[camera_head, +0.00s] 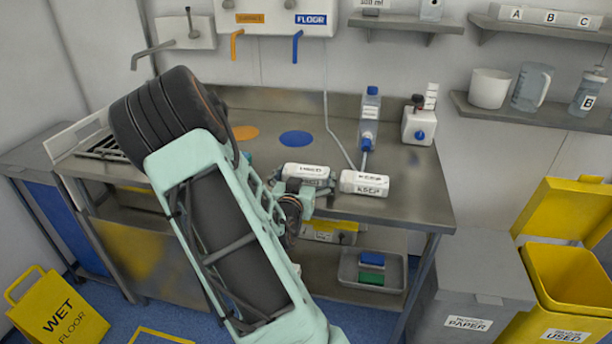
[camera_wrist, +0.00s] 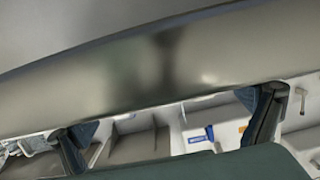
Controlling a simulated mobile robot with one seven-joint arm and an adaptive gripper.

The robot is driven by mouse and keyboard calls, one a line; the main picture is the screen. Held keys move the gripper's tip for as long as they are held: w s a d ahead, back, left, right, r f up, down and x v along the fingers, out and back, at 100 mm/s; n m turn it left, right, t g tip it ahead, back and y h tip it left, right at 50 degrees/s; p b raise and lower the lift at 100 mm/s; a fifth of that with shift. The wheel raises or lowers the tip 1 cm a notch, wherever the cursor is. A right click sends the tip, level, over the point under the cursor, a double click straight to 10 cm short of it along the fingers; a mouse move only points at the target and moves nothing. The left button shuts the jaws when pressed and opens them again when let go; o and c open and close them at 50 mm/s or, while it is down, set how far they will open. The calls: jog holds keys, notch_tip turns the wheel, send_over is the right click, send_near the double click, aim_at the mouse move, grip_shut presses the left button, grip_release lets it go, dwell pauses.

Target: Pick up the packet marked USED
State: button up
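A white packet (camera_head: 306,171) lies on the steel table near its front edge; its dark marking is partly blurred but looks like USED. A second white packet (camera_head: 364,183), marked KEEP, lies just to its right. My gripper (camera_head: 296,195) is at the table's front edge, close to the first packet and overlapping its lower left side in the head view. I cannot tell whether they touch. In the wrist view my gripper (camera_wrist: 170,115) has its two fingers wide apart with nothing between them. Neither packet is recognisable in the wrist view.
The steel table (camera_head: 420,190) also holds a blue-and-clear bottle (camera_head: 369,112) and a white dispenser (camera_head: 419,127) at the back. A tray (camera_head: 350,275) sits on the lower shelf. A grey paper bin (camera_head: 470,290) and an open yellow bin (camera_head: 570,280) stand right.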

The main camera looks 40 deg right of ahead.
jog(key=c, duration=0.6)
jog(key=shift+o, duration=0.2)
jog(key=shift+r, duration=0.15)
